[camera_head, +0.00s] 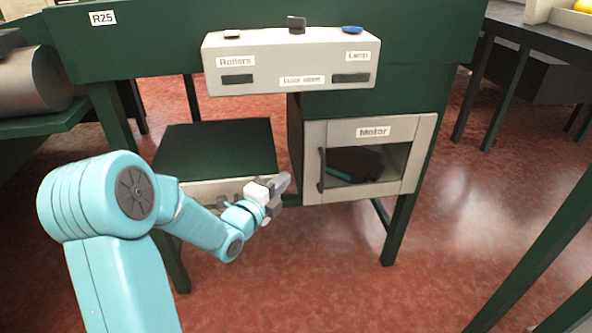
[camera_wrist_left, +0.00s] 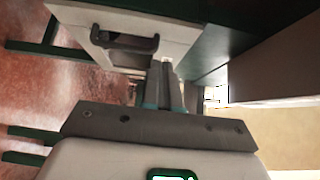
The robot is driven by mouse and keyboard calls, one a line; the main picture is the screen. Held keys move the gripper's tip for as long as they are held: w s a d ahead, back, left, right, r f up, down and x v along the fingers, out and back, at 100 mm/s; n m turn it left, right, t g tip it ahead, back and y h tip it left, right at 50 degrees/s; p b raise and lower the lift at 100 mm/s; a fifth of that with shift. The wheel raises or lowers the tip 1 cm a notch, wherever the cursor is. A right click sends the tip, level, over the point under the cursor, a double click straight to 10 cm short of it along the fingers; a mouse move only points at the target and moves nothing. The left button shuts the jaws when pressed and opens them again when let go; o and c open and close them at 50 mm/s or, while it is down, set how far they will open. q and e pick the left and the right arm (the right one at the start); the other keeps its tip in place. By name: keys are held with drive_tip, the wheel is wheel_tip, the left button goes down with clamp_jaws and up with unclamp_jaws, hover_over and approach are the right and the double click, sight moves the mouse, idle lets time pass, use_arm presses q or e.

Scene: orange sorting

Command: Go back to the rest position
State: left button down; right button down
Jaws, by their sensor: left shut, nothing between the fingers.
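My left arm comes in from the left in the head view, with its gripper (camera_head: 278,192) in front of the dark green machine, just left of the motor door (camera_head: 418,165). The left gripper is shut and empty. In the left wrist view its fingers (camera_wrist_left: 167,85) are together, close to a pale panel with a dark handle (camera_wrist_left: 125,44). I cannot tell whether they touch the panel. My right gripper is not in view.
A control box (camera_head: 290,80) labelled Rollers, Door open and Lamp sits above. A dark green shelf (camera_head: 215,145) lies behind my left gripper. A grey roller (camera_head: 35,80) is at the far left. The red floor (camera_head: 470,200) is open to the right of the machine.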

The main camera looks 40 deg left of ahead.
use_arm(q)
drive_tip(key=w+d+f+n+g+h, duration=0.2)
drive_tip(key=d+f+g+h, duration=0.45)
drive_tip(key=d+f, duration=1.6)
drive_tip(key=s+d+f+n+g+h, duration=0.1)
drive_tip(key=s+d+f+n+g, duration=0.35)
drive_tip(key=s, duration=0.25)
drive_tip(key=s+d+f+n+g, duration=0.3)
drive_tip(key=s+f+n, duration=0.1)
drive_tip(key=s+n, duration=0.25)
drive_tip(key=s+d+f+n+g+h, duration=0.1)
drive_tip(key=s+d+f+n+g, duration=0.25)
drive_tip(key=s, duration=0.35)
wheel_tip(320, 180, up, 29)
drive_tip(key=n+p, duration=0.1)
drive_tip(key=p, duration=2.8)
drive_tip(key=shift+s+r, duration=0.15)
drive_tip(key=shift+s, duration=0.05)
